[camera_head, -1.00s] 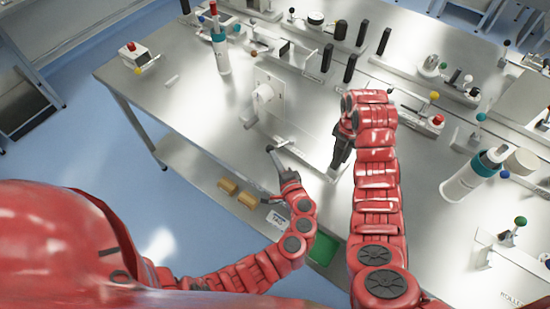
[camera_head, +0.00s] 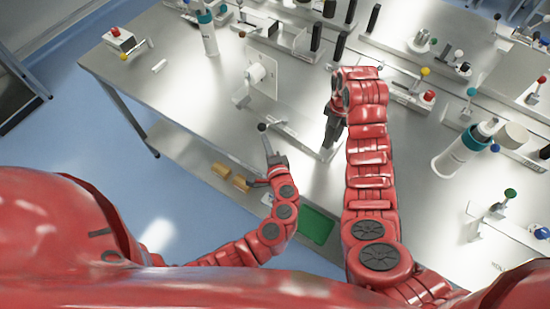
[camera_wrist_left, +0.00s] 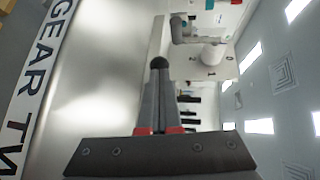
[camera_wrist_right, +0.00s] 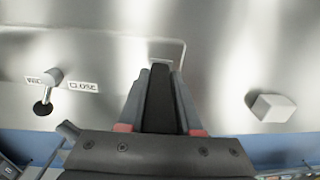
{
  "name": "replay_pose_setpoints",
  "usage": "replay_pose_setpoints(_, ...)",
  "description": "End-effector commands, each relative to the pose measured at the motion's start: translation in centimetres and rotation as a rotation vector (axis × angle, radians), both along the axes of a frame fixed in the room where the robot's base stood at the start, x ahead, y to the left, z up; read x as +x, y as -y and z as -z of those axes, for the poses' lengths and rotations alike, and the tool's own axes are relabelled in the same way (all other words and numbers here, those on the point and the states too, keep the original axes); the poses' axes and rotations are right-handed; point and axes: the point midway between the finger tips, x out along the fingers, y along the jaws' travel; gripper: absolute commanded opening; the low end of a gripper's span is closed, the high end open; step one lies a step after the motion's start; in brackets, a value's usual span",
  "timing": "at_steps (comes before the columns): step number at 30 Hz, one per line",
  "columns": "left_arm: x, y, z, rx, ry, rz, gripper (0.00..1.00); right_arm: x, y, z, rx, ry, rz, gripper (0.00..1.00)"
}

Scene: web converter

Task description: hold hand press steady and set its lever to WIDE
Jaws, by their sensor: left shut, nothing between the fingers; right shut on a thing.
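The hand press appears as a metal plate assembly (camera_head: 290,132) at the bench's front edge. My right gripper (camera_head: 331,140) stands at its right end. In the right wrist view its fingers (camera_wrist_right: 158,82) are shut on a black upright piece (camera_wrist_right: 158,105). There a short lever with a black knob (camera_wrist_right: 42,108) sits beside a CLOSE label (camera_wrist_right: 83,86); a left label is partly covered by the lever. My left gripper (camera_head: 265,138) is shut and empty, its tips close to a black ball knob (camera_head: 261,127). The knob also shows in the left wrist view (camera_wrist_left: 160,62); contact is unclear.
A white cylinder on a plate (camera_head: 256,73) stands behind the left gripper. A teal-banded canister (camera_head: 465,145) is to the right, and knobbed fixtures line the back. A green tray (camera_head: 316,226) and tan blocks (camera_head: 240,183) lie below the bench edge.

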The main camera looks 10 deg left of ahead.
Motion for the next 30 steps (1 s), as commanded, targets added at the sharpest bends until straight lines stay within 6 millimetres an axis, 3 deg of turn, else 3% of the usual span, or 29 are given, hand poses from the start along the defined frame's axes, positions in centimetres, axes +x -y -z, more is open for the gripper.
replay_pose_setpoints(6,-4.7,3.0,-1.0,-0.003,0.002,0.013,0.0,-0.3,-0.1,0.5,0.0,-0.009,-0.003,0.0)
replay_pose_setpoints(13,-8.6,5.1,-1.9,-0.001,0.001,0.007,0.0,-0.3,-0.1,0.5,0.0,-0.009,-0.003,0.0)
replay_pose_setpoints(19,-9.9,5.7,-2.3,-0.002,0.003,0.006,0.0,-0.3,-0.2,0.5,0.001,-0.008,-0.004,0.0)
replay_pose_setpoints(30,-10.0,5.7,-2.8,-0.002,0.003,0.004,0.0,-0.2,-0.2,-0.1,0.0,-0.008,-0.004,0.0)
